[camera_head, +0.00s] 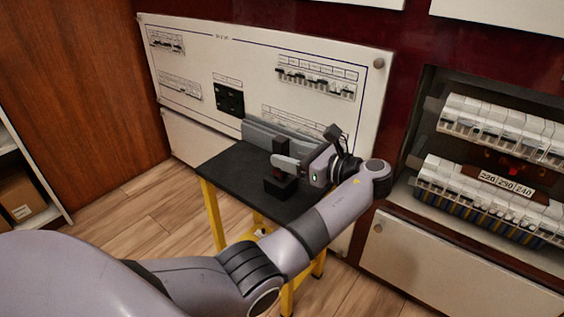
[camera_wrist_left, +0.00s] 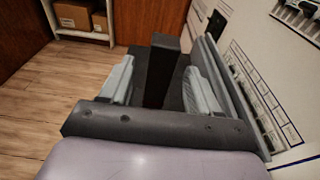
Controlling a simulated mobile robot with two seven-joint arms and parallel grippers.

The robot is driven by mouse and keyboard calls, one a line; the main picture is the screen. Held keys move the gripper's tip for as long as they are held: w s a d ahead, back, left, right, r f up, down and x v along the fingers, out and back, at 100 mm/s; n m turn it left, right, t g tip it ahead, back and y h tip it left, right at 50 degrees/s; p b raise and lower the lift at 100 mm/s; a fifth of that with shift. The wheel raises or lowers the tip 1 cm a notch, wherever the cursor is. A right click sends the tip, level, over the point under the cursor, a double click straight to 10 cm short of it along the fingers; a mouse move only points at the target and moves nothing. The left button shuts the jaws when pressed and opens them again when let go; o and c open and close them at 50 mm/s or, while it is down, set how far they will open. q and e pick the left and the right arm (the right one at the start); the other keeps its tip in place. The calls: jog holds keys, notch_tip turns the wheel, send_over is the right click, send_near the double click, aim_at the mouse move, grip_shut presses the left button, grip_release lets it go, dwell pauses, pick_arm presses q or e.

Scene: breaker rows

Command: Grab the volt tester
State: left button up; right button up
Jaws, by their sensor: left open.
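The volt tester appears to be the dark upright block (camera_head: 279,186) on the small black table. In the left wrist view the dark block (camera_wrist_left: 164,62) stands between the two grey fingers, with gaps visible on both sides. My left gripper (camera_head: 283,157) is at the block, its fingers spread around its upper part. The same gripper (camera_wrist_left: 158,82) shows open in the left wrist view, not closed on anything. The gripper and arm hide part of the block and table in the head view. My right gripper is not in view.
The black table (camera_head: 229,171) has yellow legs and stands against a white panel (camera_head: 206,60) with switches. A grey rail (camera_head: 262,136) runs along the table's back. Breaker rows (camera_head: 495,125) sit in a recess at right. A shelf with boxes (camera_head: 20,196) is at left.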

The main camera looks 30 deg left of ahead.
aim_at(286, 154)
pick_arm(q)
jog(key=a, duration=0.3)
jog(key=shift+w+a+f+b, duration=0.1)
jog(key=shift+f+b, duration=0.25)
jog(key=c, duration=1.1)
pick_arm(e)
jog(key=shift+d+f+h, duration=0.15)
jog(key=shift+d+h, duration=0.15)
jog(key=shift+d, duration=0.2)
